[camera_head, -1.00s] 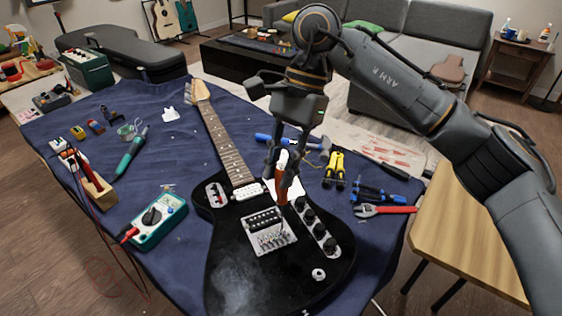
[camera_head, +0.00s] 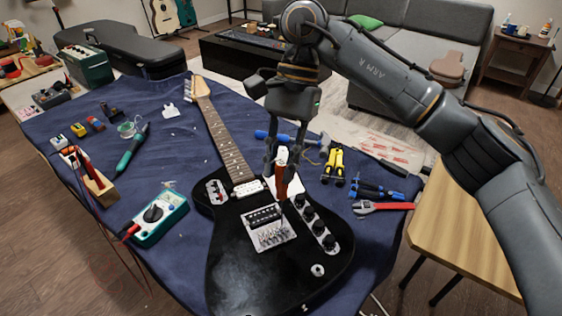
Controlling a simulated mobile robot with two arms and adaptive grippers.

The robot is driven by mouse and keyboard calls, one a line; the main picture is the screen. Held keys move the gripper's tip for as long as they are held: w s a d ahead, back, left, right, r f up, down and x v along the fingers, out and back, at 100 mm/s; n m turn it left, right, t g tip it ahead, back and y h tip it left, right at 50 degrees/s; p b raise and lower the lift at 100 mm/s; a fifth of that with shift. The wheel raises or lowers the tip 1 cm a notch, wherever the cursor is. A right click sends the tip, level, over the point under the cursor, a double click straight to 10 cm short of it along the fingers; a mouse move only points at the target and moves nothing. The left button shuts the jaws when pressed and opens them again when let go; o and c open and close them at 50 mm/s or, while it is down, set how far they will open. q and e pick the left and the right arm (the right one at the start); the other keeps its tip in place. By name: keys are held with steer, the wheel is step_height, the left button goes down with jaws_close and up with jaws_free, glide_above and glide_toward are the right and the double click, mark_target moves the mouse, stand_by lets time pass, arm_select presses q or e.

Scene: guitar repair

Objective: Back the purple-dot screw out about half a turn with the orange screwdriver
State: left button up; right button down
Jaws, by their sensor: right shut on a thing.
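My right gripper (camera_head: 281,166) points down over the black guitar (camera_head: 235,264) and is shut on the orange screwdriver (camera_head: 281,182). The silver bridge (camera_head: 271,235) has several small screws. A purple dot cannot be made out at this size. My left gripper is not in view.
The guitar lies on a blue cloth (camera_head: 185,242). A multimeter (camera_head: 161,215) is to its left.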

steer(key=shift+r, duration=0.15)
step_height(320, 180, up, 6)
steer(key=p, duration=0.4)
stand_by(0.8)
